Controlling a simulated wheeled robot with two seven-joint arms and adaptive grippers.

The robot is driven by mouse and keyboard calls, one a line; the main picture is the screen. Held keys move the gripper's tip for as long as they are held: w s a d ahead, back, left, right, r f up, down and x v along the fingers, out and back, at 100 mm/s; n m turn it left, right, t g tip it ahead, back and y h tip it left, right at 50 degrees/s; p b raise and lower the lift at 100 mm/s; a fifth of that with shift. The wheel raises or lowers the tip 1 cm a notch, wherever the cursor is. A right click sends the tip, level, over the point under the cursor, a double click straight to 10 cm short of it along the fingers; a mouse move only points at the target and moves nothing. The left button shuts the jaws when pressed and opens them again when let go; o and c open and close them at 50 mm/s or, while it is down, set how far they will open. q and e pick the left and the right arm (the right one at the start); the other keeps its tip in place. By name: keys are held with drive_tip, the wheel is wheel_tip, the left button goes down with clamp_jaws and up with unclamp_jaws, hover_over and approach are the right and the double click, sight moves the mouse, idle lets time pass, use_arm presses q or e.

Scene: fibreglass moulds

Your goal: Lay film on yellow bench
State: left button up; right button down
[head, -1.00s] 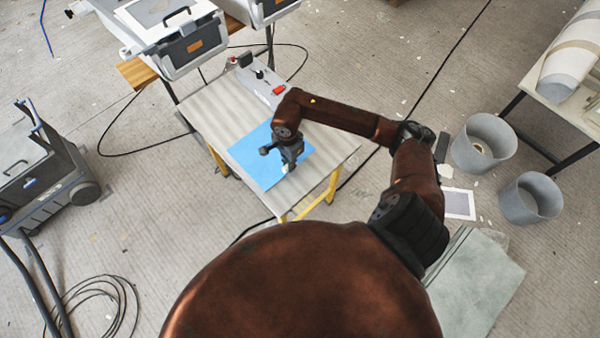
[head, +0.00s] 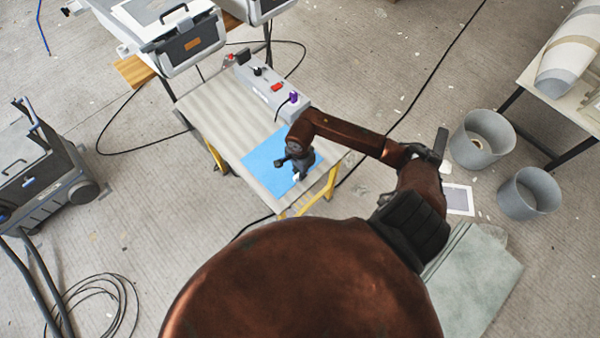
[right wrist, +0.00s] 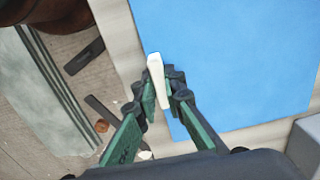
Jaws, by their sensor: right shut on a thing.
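The film (head: 262,160) is a flat blue sheet over the near part of the yellow bench (head: 215,110), which has a pale grey top and yellow legs. My right gripper (head: 298,175) is low over the film's near right part. In the right wrist view, the gripper (right wrist: 163,90) is shut on a white tab (right wrist: 157,70) by the corner of the film (right wrist: 235,60). Bench top shows around the film's edges. I cannot tell whether the film touches the bench all over. My left gripper is not in view.
A grey power box (head: 265,85) with a purple plug stands at the bench's far right edge. Two grey buckets (head: 482,138) (head: 530,193) and a pale green sheet (head: 475,275) are on the floor at right. A grey case (head: 185,45) stands behind.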

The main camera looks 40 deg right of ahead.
drive_tip(key=c, duration=2)
unclamp_jaws()
drive_tip(key=shift+f, duration=0.1)
wheel_tip(320, 180, up, 12)
drive_tip(key=shift+r+p, duration=0.15)
drive_tip(key=shift+p, duration=0.15)
